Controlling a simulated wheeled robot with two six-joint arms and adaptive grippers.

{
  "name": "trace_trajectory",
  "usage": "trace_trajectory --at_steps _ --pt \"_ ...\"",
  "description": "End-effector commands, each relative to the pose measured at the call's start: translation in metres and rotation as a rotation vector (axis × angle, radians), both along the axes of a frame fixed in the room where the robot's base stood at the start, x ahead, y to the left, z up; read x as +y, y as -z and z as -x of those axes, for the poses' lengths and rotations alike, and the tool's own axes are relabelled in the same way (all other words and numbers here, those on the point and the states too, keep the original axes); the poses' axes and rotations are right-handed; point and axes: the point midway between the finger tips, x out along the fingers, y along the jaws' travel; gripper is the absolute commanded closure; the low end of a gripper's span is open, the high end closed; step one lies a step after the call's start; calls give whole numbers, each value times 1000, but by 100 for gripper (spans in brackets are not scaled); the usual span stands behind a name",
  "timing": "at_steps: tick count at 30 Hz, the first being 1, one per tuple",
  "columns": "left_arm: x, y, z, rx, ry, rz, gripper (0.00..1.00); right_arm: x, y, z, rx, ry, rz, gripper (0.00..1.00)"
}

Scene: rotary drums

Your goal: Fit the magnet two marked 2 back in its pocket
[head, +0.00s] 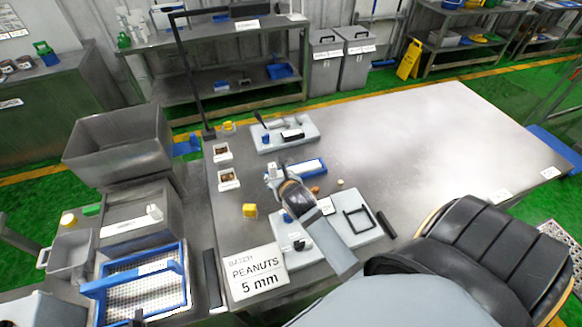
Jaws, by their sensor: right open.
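My right gripper (274,172) is open, over the table at the left end of a small blue-and-white tray (308,168). My right arm reaches in from the lower right and hides part of the light grey board (365,229) below the tray. I cannot make out a mark 2 on any part, so I cannot tell which thing is the magnet or where its pocket is. My left gripper is not in view.
A second grey board (287,133) with a black handle lies behind the tray. The right side of the table (440,140) is clear. A grey bin (118,145) stands at left.

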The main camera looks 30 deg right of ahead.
Motion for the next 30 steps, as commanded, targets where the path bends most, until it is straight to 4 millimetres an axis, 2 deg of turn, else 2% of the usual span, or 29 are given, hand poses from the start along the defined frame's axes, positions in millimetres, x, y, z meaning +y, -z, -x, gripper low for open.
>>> trace_trajectory --at_steps 3,5,8,12,15,17,21,24,29,30 --pt "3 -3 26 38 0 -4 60 -5 10 -18 -1 0 2 49" --pt "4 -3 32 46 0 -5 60 -6 15 -25 -1 0 2 49" --pt "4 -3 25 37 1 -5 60 -8 19 -30 -1 1 1 49" --pt "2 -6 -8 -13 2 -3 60 -9 21 -34 -2 0 1 49" --pt "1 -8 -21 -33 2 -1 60 -12 30 -47 -2 0 2 49" --pt "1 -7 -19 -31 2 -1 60 -15 36 -56 -2 0 2 49" --pt "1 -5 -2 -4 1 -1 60 -18 46 -70 -1 1 1 49" --pt "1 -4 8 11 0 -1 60 -19 48 -72 -1 0 0 49" --pt "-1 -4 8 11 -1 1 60 -19 48 -72 -1 0 0 49" --pt "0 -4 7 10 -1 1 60 -19 48 -72 -1 0 0 54"
